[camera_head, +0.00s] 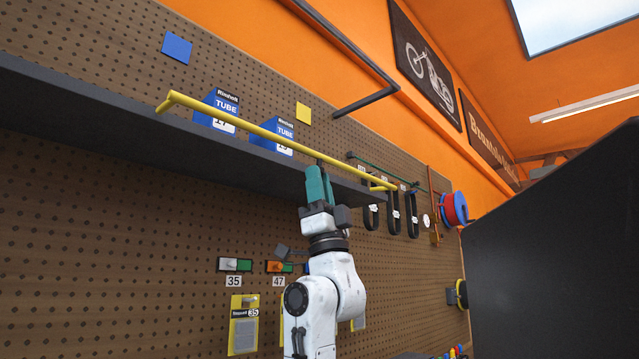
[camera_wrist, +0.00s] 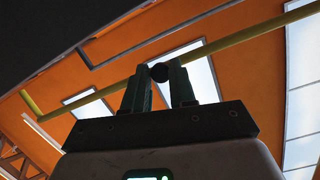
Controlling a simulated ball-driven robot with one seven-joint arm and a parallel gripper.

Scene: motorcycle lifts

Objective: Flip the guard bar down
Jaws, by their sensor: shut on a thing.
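The guard bar (camera_head: 255,130) is a long yellow bar with a short bent end at each side. It runs along the front of the dark shelf (camera_head: 120,127), at about the height of the boxes there. My gripper (camera_head: 319,170) is below the bar, right of its middle, with its teal fingers pointing up. How the knob joins the bar is hidden.
Two blue tube boxes (camera_head: 217,110) stand on the shelf behind the bar. Black loops (camera_head: 393,213) hang on the pegboard at right, near a red and blue reel (camera_head: 455,208). A large dark panel (camera_head: 560,250) fills the lower right.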

